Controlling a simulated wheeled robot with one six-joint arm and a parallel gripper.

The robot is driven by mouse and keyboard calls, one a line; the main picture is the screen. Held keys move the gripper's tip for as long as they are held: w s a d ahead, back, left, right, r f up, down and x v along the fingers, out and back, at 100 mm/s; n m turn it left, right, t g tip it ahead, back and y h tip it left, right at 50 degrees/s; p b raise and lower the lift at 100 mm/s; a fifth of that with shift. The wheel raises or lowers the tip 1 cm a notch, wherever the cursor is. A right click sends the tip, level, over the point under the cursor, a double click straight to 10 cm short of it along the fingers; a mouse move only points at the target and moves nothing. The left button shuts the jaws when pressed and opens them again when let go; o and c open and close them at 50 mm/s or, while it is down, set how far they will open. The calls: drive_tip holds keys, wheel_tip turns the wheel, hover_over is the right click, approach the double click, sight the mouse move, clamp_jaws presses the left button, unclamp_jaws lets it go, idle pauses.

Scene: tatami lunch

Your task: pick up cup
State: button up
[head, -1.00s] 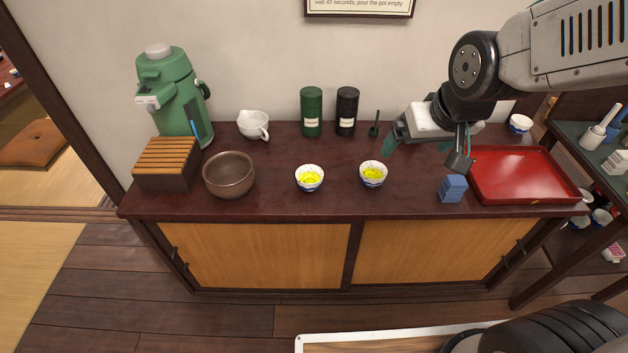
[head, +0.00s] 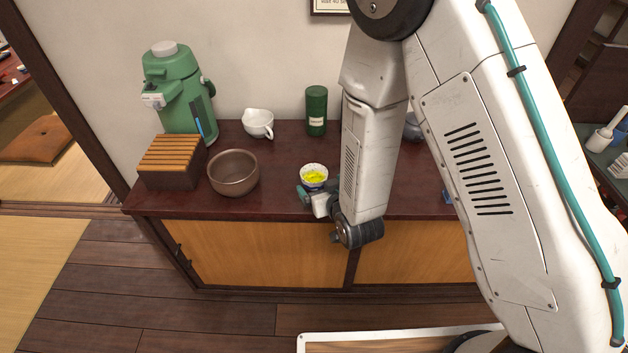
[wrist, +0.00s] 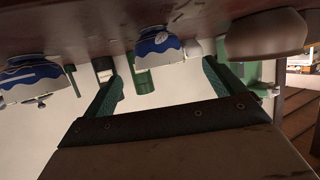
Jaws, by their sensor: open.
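A small white and blue cup with yellow inside (head: 314,176) stands on the dark counter in the head view. My gripper (head: 311,199) is at the counter's front edge, close in front of this cup. In the wrist view, which is upside down, my gripper (wrist: 162,72) is open and empty. The cup (wrist: 160,45) shows ahead, lined up between its two green fingers; whether they reach beside it I cannot tell.
A brown bowl (head: 233,173) stands left of the cup. Behind are a white pitcher (head: 258,123) and a green canister (head: 316,111). A slatted wooden box (head: 172,162) and a green pot (head: 181,95) are at far left. My arm covers the counter's right part.

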sight(310, 172)
drive_tip(key=x, duration=0.7)
drive_tip(key=shift+w+f, duration=0.15)
drive_tip(key=shift+w, duration=0.15)
drive_tip(key=c, duration=1.1)
